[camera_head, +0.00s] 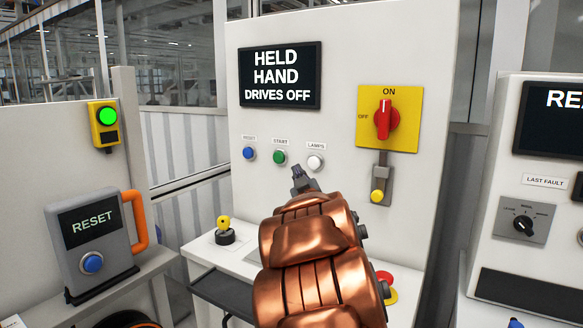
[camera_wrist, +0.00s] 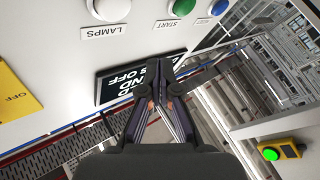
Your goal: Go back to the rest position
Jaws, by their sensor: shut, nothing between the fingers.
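My copper-coloured arm reaches up across the middle of the head view. My gripper (camera_head: 303,180) is shut and empty, in front of the white panel (camera_head: 340,60), just below the white LAMPS button (camera_head: 315,162) in the picture. The gap between its tips and the panel is hard to judge. In the wrist view, the fingers (camera_wrist: 170,82) come together in front of the upside-down display, with the LAMPS button (camera_wrist: 110,9) and green START button (camera_wrist: 181,7) at the top edge.
The display (camera_head: 280,76) reads "HELD HAND DRIVES OFF". A red rotary switch (camera_head: 384,120) points to ON above a yellow-knobbed lever (camera_head: 378,196). A joystick (camera_head: 224,232) and a red emergency button (camera_head: 384,280) flank my arm. A RESET pendant (camera_head: 94,240) stands left.

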